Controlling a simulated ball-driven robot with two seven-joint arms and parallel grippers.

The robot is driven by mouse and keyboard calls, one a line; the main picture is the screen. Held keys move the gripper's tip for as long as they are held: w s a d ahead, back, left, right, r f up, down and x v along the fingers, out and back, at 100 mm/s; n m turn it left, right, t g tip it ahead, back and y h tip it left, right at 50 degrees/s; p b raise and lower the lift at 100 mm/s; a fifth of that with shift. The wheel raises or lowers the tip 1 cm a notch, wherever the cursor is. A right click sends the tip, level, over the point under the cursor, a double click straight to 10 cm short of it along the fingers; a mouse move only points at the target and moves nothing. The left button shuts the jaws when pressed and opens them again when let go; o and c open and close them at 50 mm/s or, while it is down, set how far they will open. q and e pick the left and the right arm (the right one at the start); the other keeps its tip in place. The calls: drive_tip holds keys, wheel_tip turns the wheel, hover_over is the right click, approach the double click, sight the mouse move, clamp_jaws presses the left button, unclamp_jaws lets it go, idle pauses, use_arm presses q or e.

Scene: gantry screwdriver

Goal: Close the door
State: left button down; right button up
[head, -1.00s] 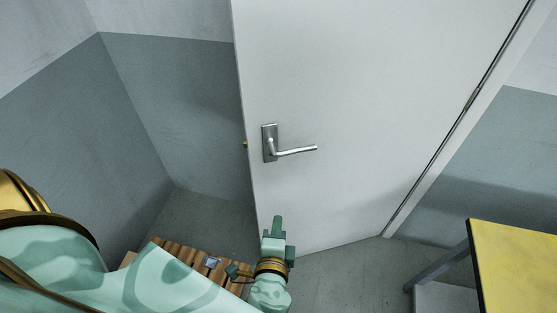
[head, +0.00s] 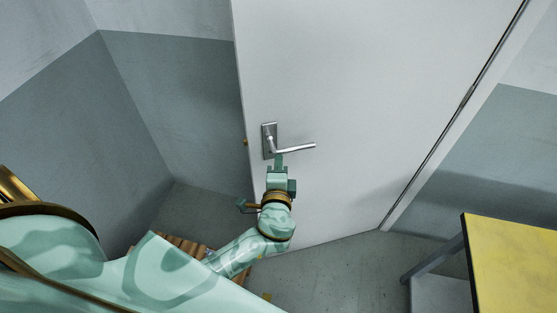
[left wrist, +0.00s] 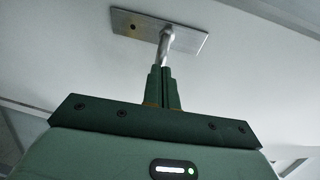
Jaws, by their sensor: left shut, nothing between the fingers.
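The white door (head: 370,90) stands ajar in the head view, with its hinge side at the right and its free edge at the left. A silver lever handle (head: 295,149) on a metal plate (head: 269,140) sits near the free edge. My left gripper (head: 278,157) is shut and empty, with its fingertips just below the handle. In the left wrist view, the shut fingers (left wrist: 161,88) point at the handle (left wrist: 165,45) and its plate (left wrist: 160,30). I cannot tell whether they touch it. My right gripper is not in view.
A yellow-topped table (head: 515,260) stands at the lower right. A slatted wooden thing (head: 185,245) lies on the floor behind my left arm. Grey walls (head: 75,120) close in at the left. Grey floor (head: 340,275) is free below the door.

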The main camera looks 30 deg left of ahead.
use_arm(q)
drive_tip(key=shift+w+a, duration=0.2)
drive_tip(key=shift+w, duration=0.2)
